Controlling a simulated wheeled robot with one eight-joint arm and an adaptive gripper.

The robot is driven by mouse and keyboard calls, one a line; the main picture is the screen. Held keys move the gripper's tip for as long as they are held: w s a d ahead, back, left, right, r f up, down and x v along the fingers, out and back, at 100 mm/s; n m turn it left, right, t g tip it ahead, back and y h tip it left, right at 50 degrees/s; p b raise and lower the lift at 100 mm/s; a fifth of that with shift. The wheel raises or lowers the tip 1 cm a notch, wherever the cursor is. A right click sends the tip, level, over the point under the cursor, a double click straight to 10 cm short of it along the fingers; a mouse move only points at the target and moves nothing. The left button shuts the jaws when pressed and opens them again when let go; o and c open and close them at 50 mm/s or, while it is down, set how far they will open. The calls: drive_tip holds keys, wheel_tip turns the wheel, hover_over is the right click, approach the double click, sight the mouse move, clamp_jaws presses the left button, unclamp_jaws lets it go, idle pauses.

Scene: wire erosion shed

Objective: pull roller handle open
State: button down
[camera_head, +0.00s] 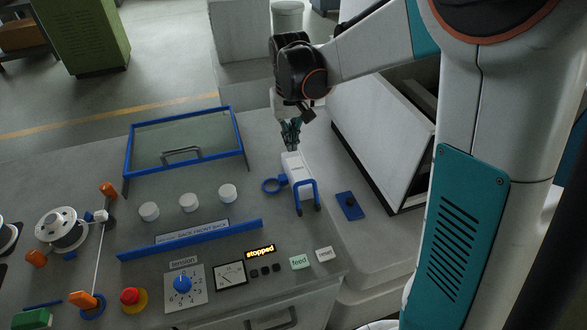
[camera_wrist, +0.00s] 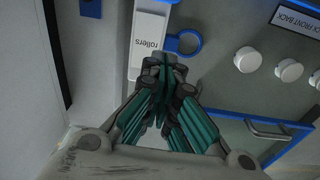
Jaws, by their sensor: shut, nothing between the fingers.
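The roller unit is a white block (camera_head: 294,168) with a blue U-shaped handle (camera_head: 316,191) at its near end. In the wrist view the block (camera_wrist: 148,36) carries the label "rollers"; its blue handle is not clearly seen there. A blue ring (camera_head: 270,186) is at the block's left side and also shows in the wrist view (camera_wrist: 197,43). My gripper (camera_head: 292,147) is shut and empty, pointing down at the far end of the block, away from the handle. In the wrist view its fingertips (camera_wrist: 165,66) overlap the block's end; I cannot tell whether they touch.
A blue-framed glass cover (camera_head: 150,150) stands to the left, with several white knobs (camera_head: 189,203) in front of it. A blue rail (camera_head: 190,240) and a control panel lie nearer. A large white casing (camera_head: 375,140) is close on the right. A blue plate (camera_head: 350,206) sits right of the handle.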

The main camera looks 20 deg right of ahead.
sight(291, 171)
drive_tip(key=shift+f, duration=0.1)
drive_tip(key=f+b, duration=0.1)
drive_tip(key=f, duration=0.2)
drive_tip(key=f+b, duration=0.1)
drive_tip(key=f, duration=0.2)
drive_tip(key=f+b, duration=0.1)
drive_tip(key=f, duration=0.3)
drive_tip(key=shift+w+d+f, duration=0.1)
drive_tip(key=shift+w, duration=0.15)
drive_tip(key=s, duration=0.1)
drive_tip(key=s+r, duration=0.1)
drive_tip(key=s, duration=0.1)
drive_tip(key=shift+r, duration=0.1)
drive_tip(key=shift+s+r, duration=0.2)
drive_tip(key=shift+s, duration=0.25)
drive_tip(key=shift+s+r+t, duration=0.25)
drive_tip(key=shift+s+t, duration=0.05)
drive_tip(key=shift+t, duration=0.1)
